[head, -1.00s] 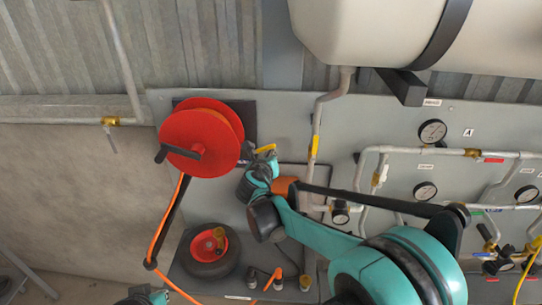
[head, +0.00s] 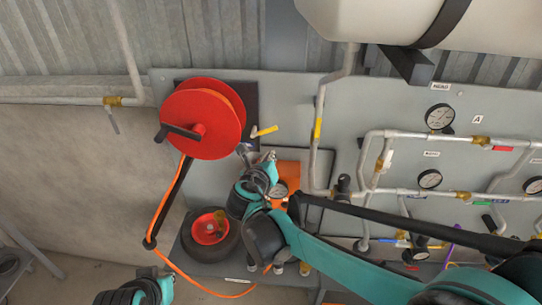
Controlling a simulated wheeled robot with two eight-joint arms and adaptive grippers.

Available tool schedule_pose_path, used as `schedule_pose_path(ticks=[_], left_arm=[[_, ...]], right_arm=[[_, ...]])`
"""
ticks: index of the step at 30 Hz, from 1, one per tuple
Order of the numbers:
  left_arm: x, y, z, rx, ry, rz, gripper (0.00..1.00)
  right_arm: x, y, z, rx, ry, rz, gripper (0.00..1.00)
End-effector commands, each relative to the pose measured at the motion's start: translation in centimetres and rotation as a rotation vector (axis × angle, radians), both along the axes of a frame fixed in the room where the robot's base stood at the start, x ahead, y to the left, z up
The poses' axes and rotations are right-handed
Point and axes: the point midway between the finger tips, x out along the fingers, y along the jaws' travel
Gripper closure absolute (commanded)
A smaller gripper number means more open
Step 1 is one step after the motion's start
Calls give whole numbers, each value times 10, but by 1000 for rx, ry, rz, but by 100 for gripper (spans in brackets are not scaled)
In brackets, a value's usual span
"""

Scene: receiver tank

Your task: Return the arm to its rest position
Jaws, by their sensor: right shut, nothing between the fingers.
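My right arm, teal and black, comes in from the lower right. Its gripper (head: 268,164) is shut and empty in front of the panel, below the red hose reel (head: 202,118) and a valve with a yellow handle (head: 264,131). In the picture it overlaps the left edge of an orange box with a round gauge (head: 294,164). I cannot tell how far it is from the panel. My left gripper (head: 168,288) shows only partly at the bottom edge, and its jaw state is unclear.
A black wheel with a red hub (head: 210,229) sits low on a shelf. An orange hose (head: 162,212) hangs from the reel. Pipes with gauges (head: 439,117) cover the panel's right side. A white tank (head: 375,18) hangs above.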

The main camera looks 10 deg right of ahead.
Motion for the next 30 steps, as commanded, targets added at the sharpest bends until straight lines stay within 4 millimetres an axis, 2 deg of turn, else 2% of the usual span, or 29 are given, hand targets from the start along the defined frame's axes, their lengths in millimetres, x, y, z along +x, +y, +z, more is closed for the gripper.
schedule_pose_path(ticks=[9, 11, 13, 17, 21, 25, 30], left_arm=[[0, 0, -2, 0, 0, 0, 100], [0, 0, -7, 0, 0, 0, 100], [0, 0, -17, 0, 0, 0, 100], [0, 0, -46, 0, 0, 0, 100], [0, 0, -80, 0, 0, 0, 100], [0, 0, -110, 0, 0, 0, 100], [0, 0, -142, 0, 0, 0, 100]], right_arm=[[-1, -2, -2, 18, -3, -9, 100], [-6, -8, -8, 74, -8, -32, 100], [-18, -20, -22, 206, -25, -91, 100], [-59, -52, -66, 632, -90, -303, 100], [-116, -77, -123, 1181, -200, -637, 100], [-169, -86, -176, 1657, -330, -996, 100], [-226, -80, -235, 2153, -514, -1486, 100]])
